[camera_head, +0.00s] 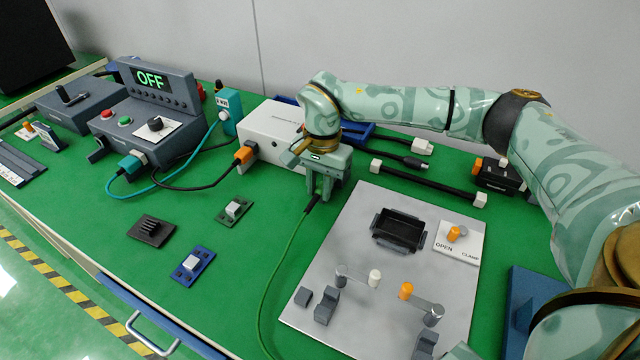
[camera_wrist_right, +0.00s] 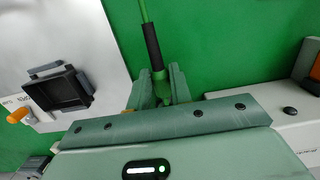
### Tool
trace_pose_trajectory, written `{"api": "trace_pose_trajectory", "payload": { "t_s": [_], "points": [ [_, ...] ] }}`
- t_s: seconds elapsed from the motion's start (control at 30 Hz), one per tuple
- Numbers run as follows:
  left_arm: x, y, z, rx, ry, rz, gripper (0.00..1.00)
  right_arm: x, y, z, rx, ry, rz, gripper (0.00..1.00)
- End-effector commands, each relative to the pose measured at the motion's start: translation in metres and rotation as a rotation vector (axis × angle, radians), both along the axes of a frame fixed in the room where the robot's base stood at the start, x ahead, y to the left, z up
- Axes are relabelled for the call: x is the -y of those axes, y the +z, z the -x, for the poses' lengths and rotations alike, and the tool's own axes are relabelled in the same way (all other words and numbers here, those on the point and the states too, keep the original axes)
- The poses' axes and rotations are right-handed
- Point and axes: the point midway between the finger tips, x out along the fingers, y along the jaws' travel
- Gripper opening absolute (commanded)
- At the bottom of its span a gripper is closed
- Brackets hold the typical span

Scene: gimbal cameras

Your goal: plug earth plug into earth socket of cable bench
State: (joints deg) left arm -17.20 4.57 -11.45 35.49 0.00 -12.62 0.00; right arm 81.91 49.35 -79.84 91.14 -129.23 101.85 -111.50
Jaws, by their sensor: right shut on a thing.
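My right gripper (camera_head: 325,198) is shut on the earth plug. It is at the front right end of a white box (camera_head: 275,130), above the green bench top. The earth plug (camera_wrist_right: 158,85) is green with a black sleeve (camera_wrist_right: 152,47) and sits between the two fingers in the right wrist view. Its green cable (camera_head: 280,250) runs down the bench in the head view. In the right wrist view the white box (camera_wrist_right: 300,122) lies to the right, with a small dark round spot on it. I cannot tell whether that is the earth socket. My left gripper is not in view.
A grey plate (camera_head: 375,240) with a black tray and clamps lies right of the gripper. An orange plug (camera_head: 243,154) enters the white box on its left. Black cables (camera_head: 430,182) lie behind. A control box (camera_head: 150,110) reads OFF.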

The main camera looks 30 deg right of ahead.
Motion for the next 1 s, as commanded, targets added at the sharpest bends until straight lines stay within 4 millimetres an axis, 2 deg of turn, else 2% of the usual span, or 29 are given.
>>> {"api": "trace_pose_trajectory", "payload": {
  "t_s": [1.0],
  "points": [
    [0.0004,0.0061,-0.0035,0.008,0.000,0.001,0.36,0.0002,-0.0002,0.0000,0.000,-0.001,0.000,0.00]
  ]
}}
